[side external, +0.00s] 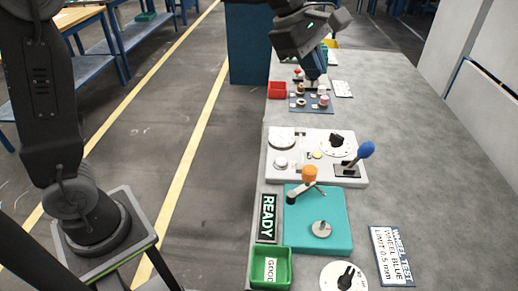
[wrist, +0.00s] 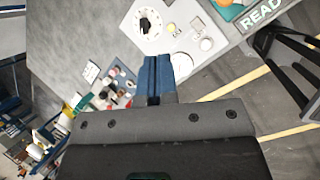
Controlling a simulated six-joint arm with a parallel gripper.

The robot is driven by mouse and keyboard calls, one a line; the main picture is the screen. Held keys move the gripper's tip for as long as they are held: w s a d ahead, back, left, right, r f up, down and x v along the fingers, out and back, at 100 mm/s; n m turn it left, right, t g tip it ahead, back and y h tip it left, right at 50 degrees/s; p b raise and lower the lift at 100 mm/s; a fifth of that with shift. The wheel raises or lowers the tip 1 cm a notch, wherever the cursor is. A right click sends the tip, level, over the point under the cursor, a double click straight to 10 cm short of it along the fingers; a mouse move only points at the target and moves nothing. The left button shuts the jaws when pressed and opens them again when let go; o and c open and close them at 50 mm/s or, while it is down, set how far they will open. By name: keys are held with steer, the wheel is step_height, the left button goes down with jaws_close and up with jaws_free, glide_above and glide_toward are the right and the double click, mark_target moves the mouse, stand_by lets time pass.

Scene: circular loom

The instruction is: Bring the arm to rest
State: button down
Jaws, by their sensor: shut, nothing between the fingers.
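My gripper (side external: 316,77) is shut and empty in the side external view, at the far part of the grey bench (side external: 420,150). It hangs above or near a small dark mat (side external: 297,107) with several small pieces; the exact height is hard to tell. In the wrist view its blue fingers (wrist: 157,68) are together with nothing visible between them. The white panel (side external: 277,174) with dials and a blue-knobbed lever (side external: 366,150) lies nearer the camera.
A red bin (side external: 277,90) is left of the mat. A green bin (side external: 271,279) with a GOOD label, a READY sign (side external: 267,218), a round dial (side external: 344,277) and a text card (side external: 391,256) are at the near end. The bench's right side is mostly clear.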

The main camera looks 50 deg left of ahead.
steer(key=s+a+f+m+y, duration=0.1)
steer(key=s+a+f+m, duration=0.1)
steer(key=s+m, duration=0.4)
steer(key=s+a+f+m+t+y, duration=0.1)
steer(key=s+a+m, duration=0.3)
steer(key=s, duration=0.6)
steer(key=s+a+f+m+t+y, duration=0.1)
steer(key=s+a+f+m+y, duration=0.1)
steer(key=s+m, duration=0.6)
steer(key=shift+s+a+f+m, duration=0.4)
steer(key=shift+a+f, duration=0.4)
steer(key=shift+a, duration=0.15)
